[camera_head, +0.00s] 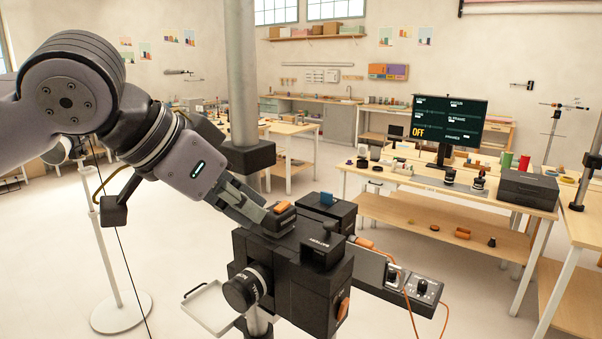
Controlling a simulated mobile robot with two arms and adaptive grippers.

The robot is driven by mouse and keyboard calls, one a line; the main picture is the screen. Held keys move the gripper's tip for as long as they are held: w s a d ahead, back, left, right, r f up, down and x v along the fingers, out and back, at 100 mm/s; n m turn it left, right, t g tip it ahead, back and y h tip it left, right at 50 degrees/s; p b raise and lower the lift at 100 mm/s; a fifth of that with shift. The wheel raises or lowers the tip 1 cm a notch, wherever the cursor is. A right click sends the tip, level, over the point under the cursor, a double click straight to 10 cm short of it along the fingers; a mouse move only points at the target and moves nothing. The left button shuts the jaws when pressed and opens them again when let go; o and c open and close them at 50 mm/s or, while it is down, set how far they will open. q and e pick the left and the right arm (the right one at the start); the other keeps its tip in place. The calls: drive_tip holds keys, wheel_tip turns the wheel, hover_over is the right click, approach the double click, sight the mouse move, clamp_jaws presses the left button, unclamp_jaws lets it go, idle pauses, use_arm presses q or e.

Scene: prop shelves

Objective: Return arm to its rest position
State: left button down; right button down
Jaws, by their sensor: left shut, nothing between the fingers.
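My left arm comes in from the left, and its gripper (268,218) is shut and empty. Its fingertips are at the top of a black box-like device (318,285), close beside a small orange piece (284,208) on it. I cannot tell whether they touch the device. The device has a round black knob or lens (246,290) at its front left and a raised black block (322,247) on top. My right gripper is not in view.
A monitor (449,122) reading "OFF" stands on a wooden table (400,179) with a black case (527,188). A grey panel (378,270) with an orange cable adjoins the device at right. A small white tray (212,308) is at lower left. A vertical pole (241,75) rises behind my arm.

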use_arm(q)
drive_tip(key=d+f+h, duration=0.1)
drive_tip(key=d+f, duration=0.3)
drive_tip(key=f, duration=1)
drive_tip(key=d+f+h, duration=0.1)
drive_tip(key=d+f, duration=0.2)
drive_tip(key=f, duration=1.1)
drive_tip(key=s+a+f+n+g+y, duration=0.3)
drive_tip(key=s+a+f+n+y, duration=0.45)
drive_tip(key=s+a+f, duration=1.4)
wheel_tip(320, 180, down, 28)
drive_tip(key=d+g+b, duration=0.1)
drive_tip(key=d, duration=0.1)
drive_tip(key=s+a+f+g+b, duration=0.1)
drive_tip(key=s+a+f, duration=0.2)
drive_tip(key=s+f, duration=1.3)
drive_tip(key=shift+s+a+f+y, duration=0.2)
drive_tip(key=shift+f+y, duration=0.15)
drive_tip(key=shift+f, duration=0.15)
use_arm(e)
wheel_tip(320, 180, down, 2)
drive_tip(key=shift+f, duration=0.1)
